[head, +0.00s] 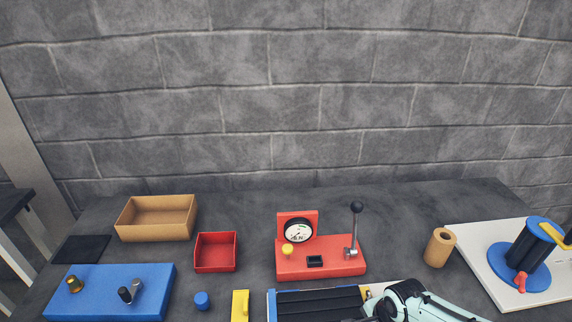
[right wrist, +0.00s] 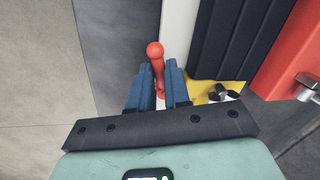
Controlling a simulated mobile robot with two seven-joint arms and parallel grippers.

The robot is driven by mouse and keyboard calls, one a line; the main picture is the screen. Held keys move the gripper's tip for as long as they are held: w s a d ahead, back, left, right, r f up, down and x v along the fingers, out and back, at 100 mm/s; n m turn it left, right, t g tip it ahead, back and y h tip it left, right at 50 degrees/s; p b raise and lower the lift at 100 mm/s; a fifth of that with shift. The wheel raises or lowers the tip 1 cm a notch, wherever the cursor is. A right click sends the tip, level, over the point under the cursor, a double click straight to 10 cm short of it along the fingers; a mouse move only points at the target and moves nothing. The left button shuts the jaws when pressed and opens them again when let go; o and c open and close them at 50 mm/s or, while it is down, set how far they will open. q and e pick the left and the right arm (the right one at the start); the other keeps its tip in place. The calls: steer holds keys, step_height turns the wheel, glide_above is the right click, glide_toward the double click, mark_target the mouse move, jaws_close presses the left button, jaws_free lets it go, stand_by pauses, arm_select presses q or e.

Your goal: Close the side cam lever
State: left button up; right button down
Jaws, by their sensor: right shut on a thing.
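In the right wrist view, the red side cam lever (right wrist: 156,62) with its round ball end stands between the two blue fingers of my right gripper (right wrist: 158,84), which is shut on it. The lever's lower part and pivot are hidden by the fingers. It sits beside the white edge (right wrist: 178,38) of the feed rack with dark ribbed strips (right wrist: 238,38). In the head view, the rack (head: 318,304) is at the bottom edge, and my right arm covers its right end and the lever. My left gripper is in neither view.
A red gauge stand (head: 320,266) with a black-knobbed lever stands behind the rack. A cardboard roll (head: 438,248) and a white board (head: 492,262) with a blue spool are at right. A red bin (head: 215,252), cardboard box (head: 157,218) and blue plate (head: 105,292) are at left.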

steer(key=shift+w+a, duration=0.15)
steer(key=shift+a, duration=0.15)
steer(key=shift+w+a+m+b, duration=0.1)
steer(key=shift+w+m+b, duration=0.1)
steer(key=shift+m+b, duration=0.1)
steer(key=shift+w+r+m, duration=0.1)
steer(key=shift+m, duration=0.2)
steer(key=shift+a, duration=0.1)
steer(key=shift+w+a+m+b, duration=0.1)
steer(key=shift+w+m+b, duration=0.25)
steer(key=shift+m, duration=0.35)
steer(key=shift+s, duration=0.1)
steer(key=c, duration=1.1)
jaws_free()
steer(key=shift+r, duration=0.1)
